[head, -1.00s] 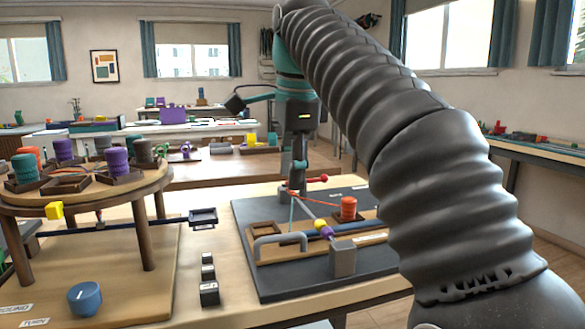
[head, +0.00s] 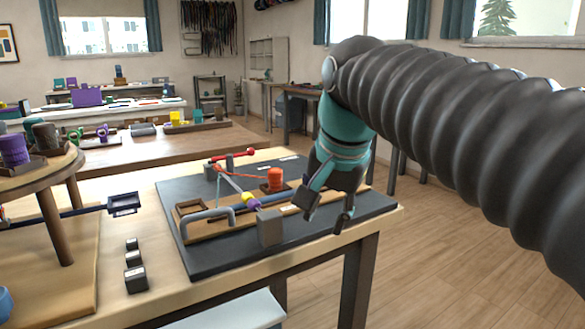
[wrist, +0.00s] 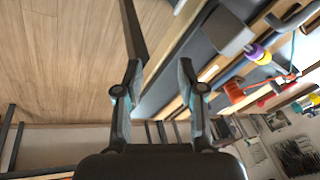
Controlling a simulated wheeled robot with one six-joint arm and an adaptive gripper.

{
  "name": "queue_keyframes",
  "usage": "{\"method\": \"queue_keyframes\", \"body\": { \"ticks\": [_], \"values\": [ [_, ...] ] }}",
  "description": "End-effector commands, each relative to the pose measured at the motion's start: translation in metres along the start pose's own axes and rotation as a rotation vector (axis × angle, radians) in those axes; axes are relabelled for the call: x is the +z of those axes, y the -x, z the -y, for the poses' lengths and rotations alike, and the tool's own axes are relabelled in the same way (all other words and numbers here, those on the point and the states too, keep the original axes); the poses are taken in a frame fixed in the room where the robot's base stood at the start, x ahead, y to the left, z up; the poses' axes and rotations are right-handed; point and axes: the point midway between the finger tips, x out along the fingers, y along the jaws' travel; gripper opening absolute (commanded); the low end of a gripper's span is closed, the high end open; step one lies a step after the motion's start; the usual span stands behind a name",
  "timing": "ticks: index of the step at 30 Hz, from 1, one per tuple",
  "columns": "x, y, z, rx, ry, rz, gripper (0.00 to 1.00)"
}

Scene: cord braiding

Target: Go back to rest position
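My gripper (head: 324,210) is in the head view at the right end of the dark board (head: 205,262), above the table's right edge. It is open. In the wrist view its two fingers (wrist: 159,66) stand apart with nothing between them. The orange spool (head: 275,179) stands on the board to the left of the gripper, apart from it. Red cord runs from it towards a small post with a red-knobbed lever (head: 232,155). A purple and yellow piece (head: 250,201) sits on a rod by a grey block (head: 270,228).
A round wooden stand (head: 52,165) with spools is at the left. Small dark blocks (head: 134,258) lie in a row on the table. Other work tables (head: 180,150) stand behind. The floor (head: 440,270) at the right is open.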

Motion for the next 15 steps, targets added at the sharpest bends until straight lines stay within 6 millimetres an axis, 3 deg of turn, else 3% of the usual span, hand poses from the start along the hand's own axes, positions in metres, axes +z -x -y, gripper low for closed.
{"method": "queue_keyframes", "body": {
  "ticks": [1, 9, 15],
  "values": [
    [0.006, -0.008, -0.021, 0.0, 0.032, -0.014, 0.39],
    [0.049, -0.065, -0.114, 0.01, 0.269, -0.096, 0.39],
    [0.086, -0.109, -0.169, 0.036, 0.42, -0.145, 0.39]
  ]
}}
